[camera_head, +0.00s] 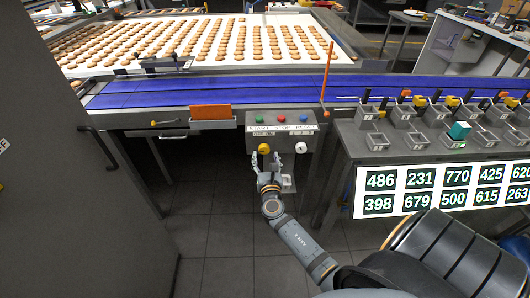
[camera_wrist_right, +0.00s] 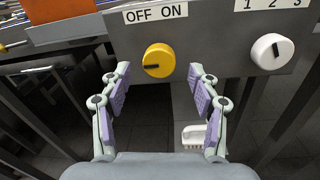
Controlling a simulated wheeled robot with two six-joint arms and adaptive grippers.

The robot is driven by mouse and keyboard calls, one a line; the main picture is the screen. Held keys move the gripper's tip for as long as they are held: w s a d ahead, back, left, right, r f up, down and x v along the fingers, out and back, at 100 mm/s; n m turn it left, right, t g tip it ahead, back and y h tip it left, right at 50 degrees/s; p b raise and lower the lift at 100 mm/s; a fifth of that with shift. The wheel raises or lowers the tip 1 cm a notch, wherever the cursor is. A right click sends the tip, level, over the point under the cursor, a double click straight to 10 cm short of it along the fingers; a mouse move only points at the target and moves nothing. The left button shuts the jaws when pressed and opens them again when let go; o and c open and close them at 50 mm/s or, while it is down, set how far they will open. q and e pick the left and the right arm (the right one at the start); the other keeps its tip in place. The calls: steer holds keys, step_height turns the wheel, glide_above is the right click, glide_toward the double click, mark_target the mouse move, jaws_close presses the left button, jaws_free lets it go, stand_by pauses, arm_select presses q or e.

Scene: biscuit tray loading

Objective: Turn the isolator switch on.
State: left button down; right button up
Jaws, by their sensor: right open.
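The isolator switch is a yellow round knob (camera_head: 264,148) on the grey control panel (camera_head: 253,122) under the conveyor. In the right wrist view the knob (camera_wrist_right: 158,61) sits below an "OFF ON" label (camera_wrist_right: 156,12). Its dark pointer mark lies nearly level and points left, the OFF side. My right gripper (camera_head: 267,161) is open just below and in front of the knob. In the wrist view its two fingers (camera_wrist_right: 159,88) stand apart on either side below the knob, with a gap to it. My left gripper is not in view.
A white knob (camera_wrist_right: 272,51) marked 1 2 3 is right of the yellow one. Green, red and blue buttons (camera_head: 281,119) are above. An orange bin (camera_head: 211,112) is left, a grey cabinet (camera_head: 70,170) far left, a number board (camera_head: 445,189) right.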

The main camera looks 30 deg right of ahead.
mark_target(264, 148)
steer(key=shift+x, duration=1.5)
steer(key=c, duration=1.2)
